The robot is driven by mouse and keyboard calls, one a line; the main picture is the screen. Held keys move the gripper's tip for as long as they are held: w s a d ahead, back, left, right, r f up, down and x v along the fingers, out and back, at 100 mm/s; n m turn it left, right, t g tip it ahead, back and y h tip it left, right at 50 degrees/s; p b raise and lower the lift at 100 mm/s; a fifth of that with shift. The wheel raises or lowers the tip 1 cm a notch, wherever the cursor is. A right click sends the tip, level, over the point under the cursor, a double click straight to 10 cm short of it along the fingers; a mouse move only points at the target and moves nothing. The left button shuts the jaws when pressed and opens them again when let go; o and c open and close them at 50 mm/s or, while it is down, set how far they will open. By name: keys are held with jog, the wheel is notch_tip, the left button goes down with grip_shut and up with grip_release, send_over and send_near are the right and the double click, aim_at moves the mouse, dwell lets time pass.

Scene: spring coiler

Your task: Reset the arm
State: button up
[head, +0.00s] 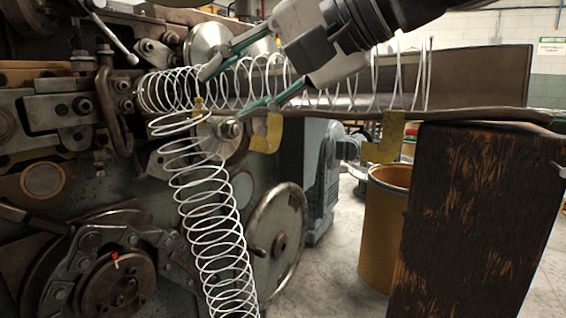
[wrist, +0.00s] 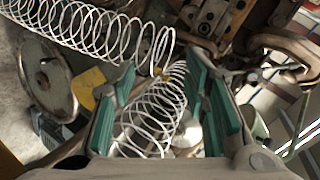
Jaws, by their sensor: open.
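My gripper (head: 238,88) reaches in from the upper right in the head view, in front of the coiling machine. Its green-padded fingers are spread wide apart. A white wire spring (head: 215,235) hangs from the machine's front and runs down past the bottom edge. Another stretch of white coil (head: 340,88) runs right along the trough behind my gripper. In the wrist view my gripper (wrist: 165,95) is open, with white coils (wrist: 150,118) showing between the fingers. I cannot tell whether the fingers touch the wire. The hanging coil (wrist: 90,30) also shows at the wrist view's upper left.
The coiling machine (head: 60,180) fills the left side, with a handwheel (head: 279,245) low in the middle. A scorched wooden block (head: 470,220) stands at the right under the trough (head: 475,78). A brown drum (head: 384,235) is beside it. Open floor shows between machine and block.

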jog(key=s+d+f+n+g+h, duration=0.1)
jog(key=s+d+f+g+h, duration=0.35)
jog(key=s+d+f, duration=0.9)
jog(key=s+d+f+g+h, duration=0.2)
jog(key=s+d+f+h, duration=0.65)
jog(key=f, duration=0.75)
notch_tip(320, 180, up, 33)
jog(key=d+t+y+p, duration=0.1)
jog(key=t+p, duration=0.3)
jog(key=p, duration=2.8)
jog(key=shift+s+d+r+n+y, duration=0.2)
jog(key=shift+s+d+n+y, duration=0.1)
jog(key=shift+s+d+y, duration=0.15)
